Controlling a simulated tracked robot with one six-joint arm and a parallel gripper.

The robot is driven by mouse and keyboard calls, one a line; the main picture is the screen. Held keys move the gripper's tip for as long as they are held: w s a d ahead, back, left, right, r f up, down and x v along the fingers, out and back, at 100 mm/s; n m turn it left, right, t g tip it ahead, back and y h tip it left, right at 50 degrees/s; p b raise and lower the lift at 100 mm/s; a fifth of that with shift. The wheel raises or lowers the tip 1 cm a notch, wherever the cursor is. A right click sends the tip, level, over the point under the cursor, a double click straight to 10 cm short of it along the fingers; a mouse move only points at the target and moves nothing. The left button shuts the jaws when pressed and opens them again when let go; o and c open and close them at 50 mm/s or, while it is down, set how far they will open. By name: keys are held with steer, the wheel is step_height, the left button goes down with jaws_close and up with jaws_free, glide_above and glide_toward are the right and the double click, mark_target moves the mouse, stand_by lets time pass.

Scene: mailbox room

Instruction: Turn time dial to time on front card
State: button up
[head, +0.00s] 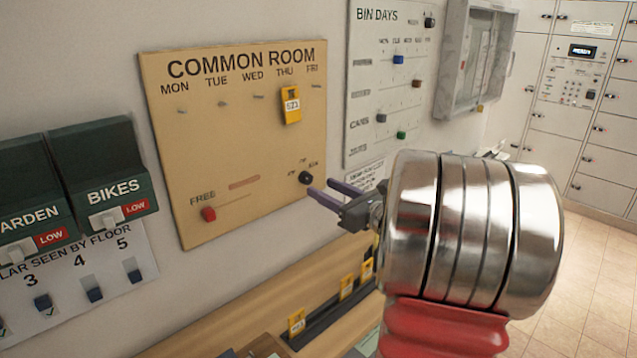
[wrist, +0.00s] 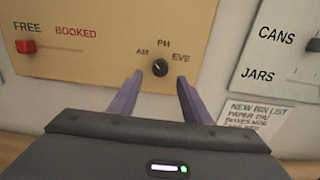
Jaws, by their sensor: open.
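The time dial (head: 305,178) is a small black knob at the lower right of the tan COMMON ROOM board (head: 220,165). In the wrist view the dial (wrist: 160,68) has AM, PM and EVE around its top; I cannot tell which its pointer marks. My gripper (head: 322,190) is open, its purple fingers pointing at the board. In the wrist view the fingertips (wrist: 160,80) are either side of the dial and slightly below it; contact is not visible. Yellow cards stand in a dark rack (head: 318,318) below; the nearest card (head: 297,322) has unreadable writing.
A yellow tag (head: 291,104) hangs under THU. A red slider (head: 208,214) is at FREE, left of the dial. The BIN DAYS board (head: 365,125) with coloured knobs is to the right, above a paper notice (wrist: 255,113). Switch boxes (head: 100,170) are at left.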

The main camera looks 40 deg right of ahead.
mark_target(309, 181)
steer(key=w, duration=0.5)
steer(key=shift+a, duration=0.1)
steer(key=shift+c, duration=0.4)
